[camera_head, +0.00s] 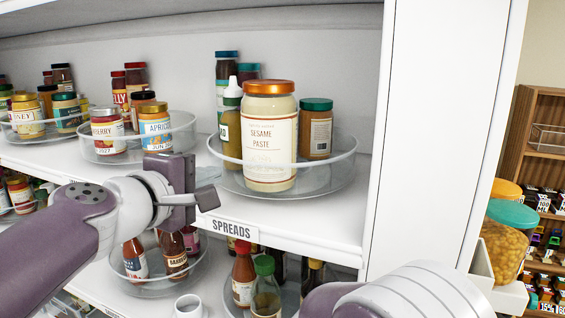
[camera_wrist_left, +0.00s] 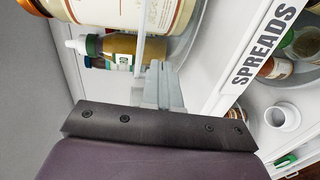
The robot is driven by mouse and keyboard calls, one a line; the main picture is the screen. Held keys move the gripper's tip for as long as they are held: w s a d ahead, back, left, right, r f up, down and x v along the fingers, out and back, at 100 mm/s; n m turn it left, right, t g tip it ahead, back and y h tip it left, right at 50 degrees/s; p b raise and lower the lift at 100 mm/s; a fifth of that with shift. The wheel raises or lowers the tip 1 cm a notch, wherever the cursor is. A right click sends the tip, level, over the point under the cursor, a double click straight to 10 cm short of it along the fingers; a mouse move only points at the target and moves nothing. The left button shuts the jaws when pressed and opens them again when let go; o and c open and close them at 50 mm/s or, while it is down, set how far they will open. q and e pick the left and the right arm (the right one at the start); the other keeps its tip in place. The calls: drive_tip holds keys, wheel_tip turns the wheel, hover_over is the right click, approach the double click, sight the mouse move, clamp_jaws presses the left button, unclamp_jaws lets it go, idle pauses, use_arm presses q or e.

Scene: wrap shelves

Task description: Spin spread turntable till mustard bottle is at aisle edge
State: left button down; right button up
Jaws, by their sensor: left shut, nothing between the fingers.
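The spread turntable (camera_head: 325,186) is a clear round tray with a raised rim on the shelf above the SPREADS label. A large sesame paste jar (camera_head: 270,140) stands at its front, towards the aisle. The mustard bottle (camera_head: 231,125), with a white nozzle and green collar, stands at the left, partly hidden behind that jar; it also shows in the left wrist view (camera_wrist_left: 124,47). My left gripper (camera_head: 210,190) is shut and empty by the turntable's front-left rim; whether it touches the rim is unclear. My right gripper is out of view.
A green-lidded jar (camera_head: 316,128) and other dark jars share the turntable. Another turntable (camera_head: 183,137) with jars stands to the left. The shelf's upright panel (camera_head: 435,130) closes the right side. Sauce bottles stand on the shelf below.

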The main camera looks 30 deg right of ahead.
sight(261, 179)
use_arm(q)
drive_tip(key=shift+s+d, duration=0.3)
drive_tip(key=shift+s, duration=0.25)
drive_tip(key=shift+s+d, duration=0.3)
drive_tip(key=shift+s, duration=0.25)
drive_tip(key=shift+d, duration=0.1)
drive_tip(key=shift+s+d+p, duration=0.45)
drive_tip(key=shift+s+d, duration=0.3)
drive_tip(key=shift+s, duration=0.2)
drive_tip(key=shift+d, duration=0.1)
drive_tip(key=shift+s+d+r+p, duration=0.1)
drive_tip(key=shift+s+d+p, duration=0.2)
drive_tip(key=shift+s, duration=0.1)
drive_tip(key=shift+s+d, duration=0.5)
drive_tip(key=shift+d, duration=0.05)
drive_tip(key=shift+p, duration=0.3)
